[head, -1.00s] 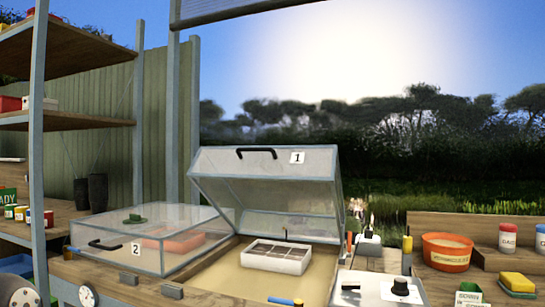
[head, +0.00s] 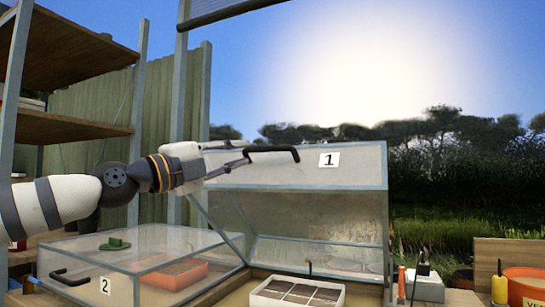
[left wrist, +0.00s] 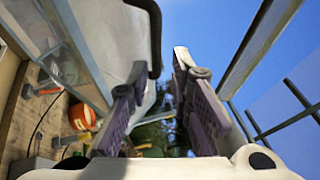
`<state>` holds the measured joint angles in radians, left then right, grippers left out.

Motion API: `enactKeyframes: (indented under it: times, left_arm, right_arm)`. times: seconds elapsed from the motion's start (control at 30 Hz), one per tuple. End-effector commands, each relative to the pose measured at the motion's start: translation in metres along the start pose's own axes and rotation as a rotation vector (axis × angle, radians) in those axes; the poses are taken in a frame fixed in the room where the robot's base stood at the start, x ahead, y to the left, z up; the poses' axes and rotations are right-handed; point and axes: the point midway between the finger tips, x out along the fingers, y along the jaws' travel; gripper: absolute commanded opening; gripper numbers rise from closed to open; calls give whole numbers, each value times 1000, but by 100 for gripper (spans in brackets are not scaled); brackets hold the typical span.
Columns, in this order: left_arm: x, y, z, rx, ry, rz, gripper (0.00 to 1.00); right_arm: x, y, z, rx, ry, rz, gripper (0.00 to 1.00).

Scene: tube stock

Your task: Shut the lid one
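Lid one (head: 300,165) is a clear, grey-framed cover marked "1", raised open above its box in the head view. Its black handle (head: 275,149) sits on the raised front edge. My left gripper (head: 240,157) is at the handle's left end, with its fingers apart. In the left wrist view the left gripper (left wrist: 158,70) is open, and the black handle (left wrist: 155,40) shows close by the tip of the left-hand finger. I cannot tell whether they touch. My right gripper is not in view.
A seed tray (head: 298,292) sits in the open box. Shelves (head: 75,130) stand at the left. An orange tub (head: 528,283) stands at the right.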

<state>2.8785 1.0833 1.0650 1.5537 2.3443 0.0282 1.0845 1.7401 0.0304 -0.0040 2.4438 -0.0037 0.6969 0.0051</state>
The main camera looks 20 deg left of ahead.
Motion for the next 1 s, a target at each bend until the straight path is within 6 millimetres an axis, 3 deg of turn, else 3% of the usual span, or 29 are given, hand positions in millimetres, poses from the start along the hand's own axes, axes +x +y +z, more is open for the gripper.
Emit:
enactKeyframes:
  times: [0.03, 0.2, 0.37, 0.7, 0.8, 1.0]
  left_arm:
    - [15, 9, -1, -4, 1, 11, 20]
    - [57, 5, -1, -1, 2, 8, 20]
    - [81, 4, -2, 2, 2, 7, 20]
    - [88, 4, -1, 3, 3, 7, 20]
    - [88, 4, -1, 3, 3, 7, 0]
    - [88, 4, -1, 4, 3, 7, 0]
  right_arm:
    - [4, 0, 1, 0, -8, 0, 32]
    - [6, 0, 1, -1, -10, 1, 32]
    - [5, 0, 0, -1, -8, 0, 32]
    - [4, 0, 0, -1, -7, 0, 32]
    - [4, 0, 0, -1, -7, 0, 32]
    - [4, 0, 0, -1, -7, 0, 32]
